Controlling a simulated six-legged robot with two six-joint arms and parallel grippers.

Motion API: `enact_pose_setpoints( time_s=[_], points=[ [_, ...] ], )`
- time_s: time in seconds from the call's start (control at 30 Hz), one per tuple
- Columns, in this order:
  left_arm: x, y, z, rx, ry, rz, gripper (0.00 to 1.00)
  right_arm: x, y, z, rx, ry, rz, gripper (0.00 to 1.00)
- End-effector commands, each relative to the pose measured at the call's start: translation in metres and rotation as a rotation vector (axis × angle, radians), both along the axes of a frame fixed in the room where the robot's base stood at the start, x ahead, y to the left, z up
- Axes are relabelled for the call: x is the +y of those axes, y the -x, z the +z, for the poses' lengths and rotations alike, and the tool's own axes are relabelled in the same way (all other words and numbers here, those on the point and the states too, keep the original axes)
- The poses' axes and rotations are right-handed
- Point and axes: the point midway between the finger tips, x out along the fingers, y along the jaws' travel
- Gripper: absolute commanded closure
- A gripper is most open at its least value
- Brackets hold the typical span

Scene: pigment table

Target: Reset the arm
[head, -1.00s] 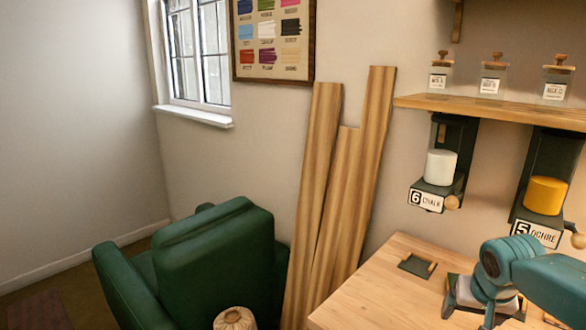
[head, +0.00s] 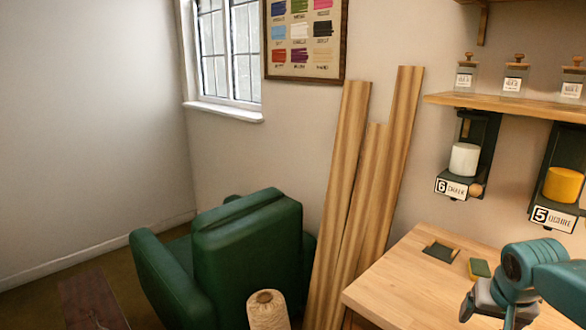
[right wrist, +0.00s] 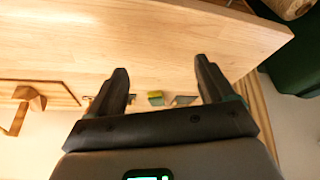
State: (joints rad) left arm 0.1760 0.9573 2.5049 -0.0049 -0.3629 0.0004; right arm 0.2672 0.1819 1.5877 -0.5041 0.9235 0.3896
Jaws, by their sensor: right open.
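My right gripper (head: 488,308) is over the wooden table at the lower right of the head view, below a teal arm link. In the right wrist view its two dark fingers (right wrist: 161,68) are spread apart with nothing between them. A small green and yellow block (head: 480,268) lies on the table beyond the gripper; it also shows in the right wrist view (right wrist: 155,98). My left gripper is not in view.
The wooden table (head: 400,286) is mostly bare, with a dark, wood-edged plate (head: 441,251) near its back. Above are the chalk dispenser (head: 464,160), ochre dispenser (head: 563,185) and a jar shelf (head: 500,104). Planks (head: 345,200) and a green armchair (head: 245,255) stand left.

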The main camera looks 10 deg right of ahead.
Motion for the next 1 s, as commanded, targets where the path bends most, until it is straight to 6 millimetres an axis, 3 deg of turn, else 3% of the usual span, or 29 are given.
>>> enact_pose_setpoints(
  time_s=[0.07,0.37,0.63,0.77,0.9,1.0],
  points=[
    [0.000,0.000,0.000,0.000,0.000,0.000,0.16,-0.001,0.000,0.000,0.000,0.000,-0.001,0.18],
    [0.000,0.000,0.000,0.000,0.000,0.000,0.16,0.049,-0.019,-0.078,0.036,-0.089,0.130,0.18],
    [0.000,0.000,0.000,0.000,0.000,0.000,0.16,0.121,-0.013,-0.170,0.076,-0.211,0.256,0.18],
    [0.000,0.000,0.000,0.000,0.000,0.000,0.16,0.179,0.017,-0.239,0.118,-0.310,0.326,0.18],
    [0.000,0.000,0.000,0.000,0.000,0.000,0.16,0.246,0.079,-0.310,0.175,-0.413,0.370,0.18],
    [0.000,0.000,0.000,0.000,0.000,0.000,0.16,0.278,0.130,-0.341,0.217,-0.452,0.381,0.18]
  ],
)
